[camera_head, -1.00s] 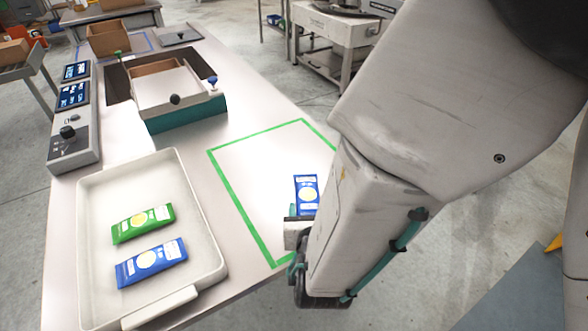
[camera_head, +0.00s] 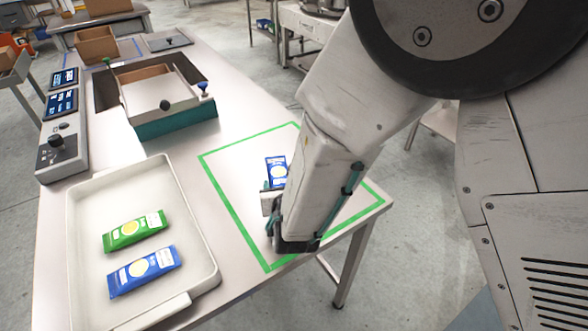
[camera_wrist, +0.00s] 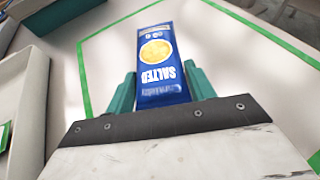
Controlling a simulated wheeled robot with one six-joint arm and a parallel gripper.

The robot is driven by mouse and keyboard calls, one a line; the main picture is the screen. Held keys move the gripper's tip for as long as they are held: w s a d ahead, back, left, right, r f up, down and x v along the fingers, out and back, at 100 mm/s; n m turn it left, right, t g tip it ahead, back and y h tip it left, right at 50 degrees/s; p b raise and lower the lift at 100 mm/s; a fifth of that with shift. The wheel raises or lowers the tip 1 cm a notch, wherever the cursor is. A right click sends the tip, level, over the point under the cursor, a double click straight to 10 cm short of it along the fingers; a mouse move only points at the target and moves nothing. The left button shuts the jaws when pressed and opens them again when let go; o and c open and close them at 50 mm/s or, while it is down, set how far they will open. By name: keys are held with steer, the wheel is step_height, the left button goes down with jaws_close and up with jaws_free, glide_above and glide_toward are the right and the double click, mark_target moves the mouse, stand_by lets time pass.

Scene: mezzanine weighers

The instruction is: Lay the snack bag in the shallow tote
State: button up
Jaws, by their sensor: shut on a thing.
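The snack bag (camera_head: 276,172) is blue with a yellow disc and white lettering. In the wrist view the bag (camera_wrist: 162,65) sits between the two teal fingers of my gripper (camera_wrist: 160,90), which are shut on its near part. In the head view my gripper (camera_head: 271,205) is over the green-taped area, partly hidden by my arm. I cannot tell whether the bag touches the table. The shallow tote (camera_head: 84,200) is a cream tray to the left of my gripper. It holds a green bag (camera_head: 135,231) and another blue bag (camera_head: 144,271), lying side by side.
A green tape outline (camera_head: 229,211) marks the table (camera_head: 60,220). A weighing machine with a teal base (camera_head: 176,122) stands behind the tote. A control box with a knob (camera_head: 58,148) stands at the back left.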

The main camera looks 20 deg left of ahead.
steer(key=shift+w+f, duration=0.1)
steer(key=shift+w, duration=0.15)
steer(key=shift+a+f, duration=0.1)
steer(key=shift+f, duration=1.6)
steer(key=shift+f, duration=0.15)
steer(key=o, duration=1)
steer(key=shift+s+r, duration=0.3)
steer(key=shift+r, duration=0.05)
steer(key=v, duration=1.1)
steer(key=shift+s+d, duration=0.1)
steer(key=shift+d, duration=0.2)
